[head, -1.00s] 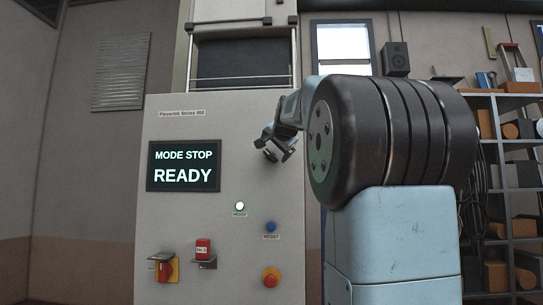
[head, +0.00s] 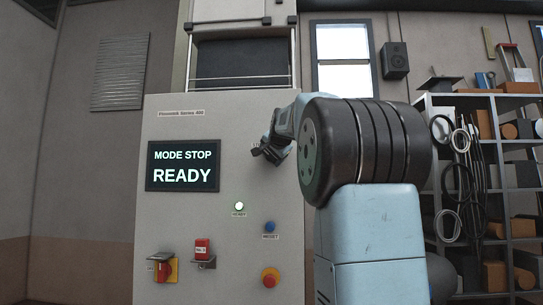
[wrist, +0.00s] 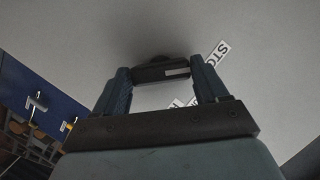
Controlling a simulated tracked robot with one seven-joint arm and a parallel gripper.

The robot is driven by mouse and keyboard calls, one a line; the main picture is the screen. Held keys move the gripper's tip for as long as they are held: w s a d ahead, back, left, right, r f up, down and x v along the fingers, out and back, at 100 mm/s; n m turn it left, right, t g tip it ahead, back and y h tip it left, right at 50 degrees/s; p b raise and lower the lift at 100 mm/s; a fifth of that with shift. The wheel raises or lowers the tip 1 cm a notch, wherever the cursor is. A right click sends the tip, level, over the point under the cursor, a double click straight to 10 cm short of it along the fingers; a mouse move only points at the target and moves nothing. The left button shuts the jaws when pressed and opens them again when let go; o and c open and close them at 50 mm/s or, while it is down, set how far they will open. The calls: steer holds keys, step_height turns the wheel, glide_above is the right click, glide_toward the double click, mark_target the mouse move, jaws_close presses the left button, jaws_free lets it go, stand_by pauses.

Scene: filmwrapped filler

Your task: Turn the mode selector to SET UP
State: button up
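In the wrist view the mode selector (wrist: 161,73) is a dark bar-shaped knob with a white mark near its right end. A white label reading "STO…" (wrist: 216,52) lies beyond the right finger, and another label (wrist: 182,102) is partly hidden. My gripper (wrist: 162,72) faces the panel with its fingers apart, one at each end of the knob; I see no clear contact. In the head view my gripper (head: 268,152) is close to the upper right of the grey cabinet (head: 225,130) and hides the knob. The display (head: 184,166) reads "MODE STOP READY".
A loaded shelf (head: 485,105) stands at the right.

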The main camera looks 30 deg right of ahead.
steer(key=c, duration=0.6)
steer(key=shift+c, duration=0.2)
steer(key=m, duration=0.1)
steer(key=m+t, duration=0.2)
steer(key=m, duration=0.1)
steer(key=shift+d+f+y, duration=0.1)
steer(key=shift+f+y, duration=0.2)
steer(key=shift+y, duration=0.1)
steer(key=shift+f+m+t, duration=0.2)
steer(key=shift+m+t, duration=0.4)
steer(key=shift+m, duration=0.7)
steer(key=shift+d+f+m, duration=0.1)
steer(key=shift+m, duration=0.3)
steer(key=o, duration=1)
steer(key=shift+r, duration=0.2)
steer(key=shift+o, duration=0.2)
steer(key=shift+s, duration=0.1)
